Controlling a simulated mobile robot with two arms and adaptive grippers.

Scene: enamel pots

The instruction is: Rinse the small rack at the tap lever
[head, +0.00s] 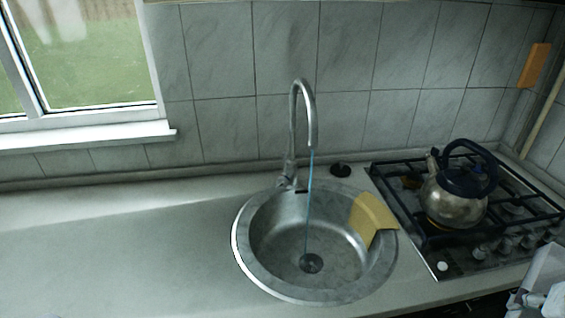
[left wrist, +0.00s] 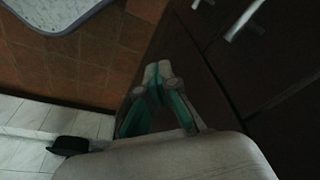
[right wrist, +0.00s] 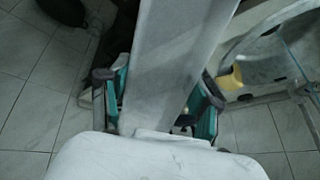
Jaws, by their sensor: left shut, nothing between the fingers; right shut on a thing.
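In the head view the tap (head: 302,110) arches over the round metal sink (head: 242,245). Its lever (head: 285,182) is at the tap's base, and a thin blue stream (head: 309,200) falls into the bowl. In the right wrist view my right gripper (right wrist: 160,100) is shut on a long pale piece (right wrist: 175,60); I cannot tell whether this is the small rack. Part of my right arm shows at the head view's lower right corner, away from the sink. My left gripper (left wrist: 156,72) is shut and empty in front of dark cabinet fronts.
A yellow cloth (head: 372,218) hangs over the sink's right rim. A kettle (head: 455,195) stands on the gas hob (head: 430,245) to the right. The counter (head: 120,250) left of the sink is clear.

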